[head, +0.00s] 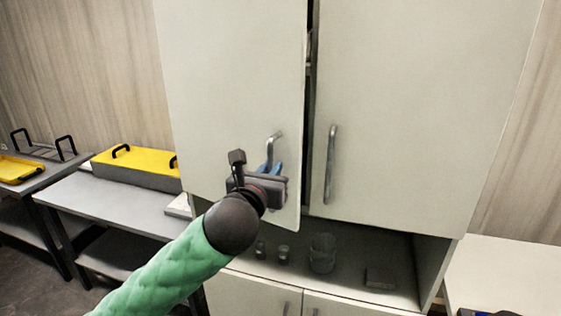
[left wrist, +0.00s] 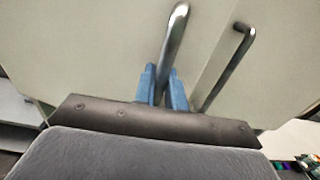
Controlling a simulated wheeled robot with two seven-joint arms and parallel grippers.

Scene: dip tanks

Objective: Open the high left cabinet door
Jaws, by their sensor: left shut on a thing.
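The high left cabinet door (head: 225,85) is a pale panel standing slightly ajar, with a dark gap along its right edge. Its curved metal handle (head: 275,136) is near its lower right. My left gripper (head: 271,170) is at this handle, with its blue fingers around the bar. In the left wrist view the blue fingers (left wrist: 162,88) sit on either side of the left door's handle (left wrist: 174,45), shut on it. The handle's lower part is hidden by the gripper. My right gripper is not in view.
The high right door (head: 415,100) looks closed, with its own handle (head: 331,165). Below is an open shelf with a glass beaker (head: 322,253) and small items. A yellow-lidded tank (head: 140,166) stands on the bench (head: 110,204) at left. A white counter (head: 510,275) is at right.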

